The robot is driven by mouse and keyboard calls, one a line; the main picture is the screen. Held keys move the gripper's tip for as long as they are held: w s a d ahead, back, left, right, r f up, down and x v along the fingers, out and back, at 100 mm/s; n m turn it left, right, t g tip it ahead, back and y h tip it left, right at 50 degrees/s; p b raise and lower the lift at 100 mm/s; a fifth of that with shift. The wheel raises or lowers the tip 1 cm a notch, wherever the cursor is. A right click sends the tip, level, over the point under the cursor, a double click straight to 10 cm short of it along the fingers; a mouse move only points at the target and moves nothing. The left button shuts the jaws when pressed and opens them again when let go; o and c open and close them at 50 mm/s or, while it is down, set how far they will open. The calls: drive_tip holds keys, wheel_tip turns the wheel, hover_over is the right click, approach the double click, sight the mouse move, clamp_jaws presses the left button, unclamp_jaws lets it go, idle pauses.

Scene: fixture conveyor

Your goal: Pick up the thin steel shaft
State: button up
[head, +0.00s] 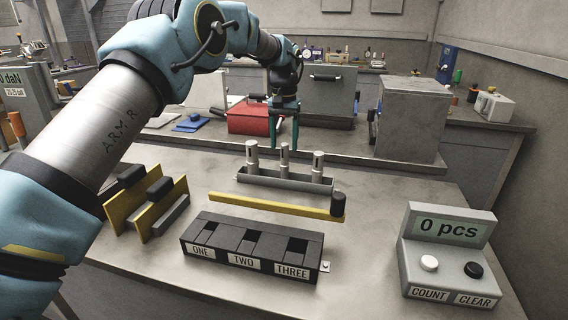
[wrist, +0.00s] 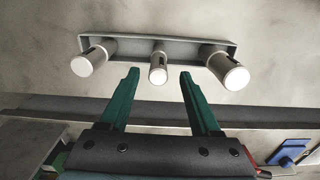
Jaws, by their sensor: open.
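Three steel shafts stand upright in a row in a grey holder (head: 285,184), whose rim also shows in the wrist view (wrist: 190,42). The middle one is the thin steel shaft (head: 284,160); in the wrist view the thin shaft (wrist: 158,66) looks narrower than the thicker left shaft (wrist: 92,58) and right shaft (wrist: 228,67). My gripper (head: 283,142) is open and empty, with green fingers pointing down, just behind and above the row. In the wrist view my gripper (wrist: 160,73) has its fingertips either side of the thin shaft's end, and I see no contact.
A yellow bar with a black knob (head: 280,207) lies in front of the holder. A block labelled ONE, TWO, THREE (head: 250,243) is nearer. A counter box (head: 448,255) reads 0 pcs at right. Yellow plates (head: 146,205) stand at left. Bare table lies right of the holder.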

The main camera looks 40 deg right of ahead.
sight(285, 156)
drive_tip(key=shift+s+f+p, duration=0.15)
drive_tip(key=shift+f+p, duration=1.1)
drive_tip(key=shift+f, duration=1.45)
drive_tip(key=shift+c, duration=0.3)
clamp_jaws()
drive_tip(key=shift+r, duration=0.1)
